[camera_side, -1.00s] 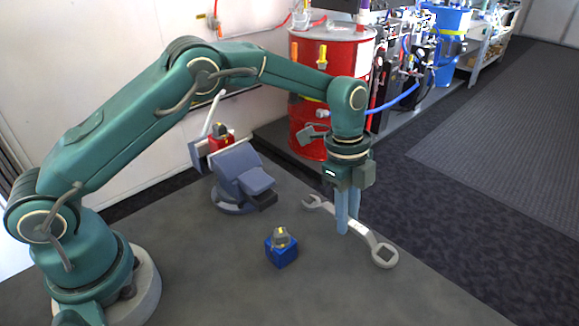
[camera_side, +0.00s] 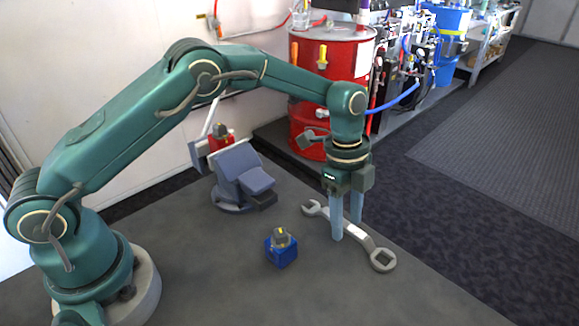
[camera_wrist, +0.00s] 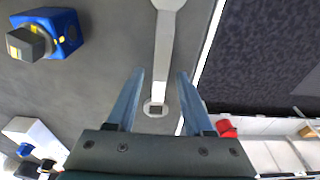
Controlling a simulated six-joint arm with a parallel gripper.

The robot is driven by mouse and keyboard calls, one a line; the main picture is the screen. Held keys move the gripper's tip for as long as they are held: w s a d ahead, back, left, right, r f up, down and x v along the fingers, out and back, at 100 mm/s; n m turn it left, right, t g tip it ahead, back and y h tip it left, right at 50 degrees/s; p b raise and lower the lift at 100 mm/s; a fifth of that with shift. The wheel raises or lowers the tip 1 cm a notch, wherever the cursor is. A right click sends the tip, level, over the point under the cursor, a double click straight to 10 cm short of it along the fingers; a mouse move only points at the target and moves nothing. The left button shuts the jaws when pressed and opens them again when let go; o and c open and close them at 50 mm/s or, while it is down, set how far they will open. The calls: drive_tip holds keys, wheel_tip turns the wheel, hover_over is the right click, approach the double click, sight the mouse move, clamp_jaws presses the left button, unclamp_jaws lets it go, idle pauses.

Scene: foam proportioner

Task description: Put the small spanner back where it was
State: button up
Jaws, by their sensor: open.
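The grey spanner (camera_side: 358,236) lies on the dark table near its right edge, with an open jaw at the far left end and a ring at the near right end. It also shows in the wrist view (camera_wrist: 163,50), running lengthwise between my fingers. My gripper (camera_side: 347,230) points down at the spanner's handle, with its two fingers apart, one on each side of the handle. In the wrist view my gripper (camera_wrist: 160,72) shows a visible gap between each fingertip and the handle. I cannot tell the exact height of the fingertips above the table.
A blue block with a grey top (camera_side: 281,251) stands left of the spanner. A blue-grey vise (camera_side: 241,180) and a red block (camera_side: 220,142) are farther back. A red drum (camera_side: 335,60) stands beyond the table. The table's front is clear.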

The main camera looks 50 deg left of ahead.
drive_tip(key=s+a+r+n+t, duration=0.1)
drive_tip(key=s+a+r+n, duration=0.15)
drive_tip(key=r, duration=0.65)
drive_tip(key=s+a+r+n+t, duration=0.1)
drive_tip(key=a+r+n, duration=0.15)
drive_tip(key=r, duration=0.55)
drive_tip(key=s+a+f+n+t+y, duration=0.1)
drive_tip(key=s+a+n, duration=0.2)
drive_tip(key=s+n, duration=0.3)
drive_tip(key=s+a+f+n+t, duration=0.1)
drive_tip(key=s+a+n+t, duration=0.1)
drive_tip(key=s+a+n, duration=0.2)
drive_tip(key=s+n, duration=0.3)
drive_tip(key=s, duration=0.4)
drive_tip(key=shift+f+t+y, duration=0.3)
drive_tip(key=shift+y, duration=0.1)
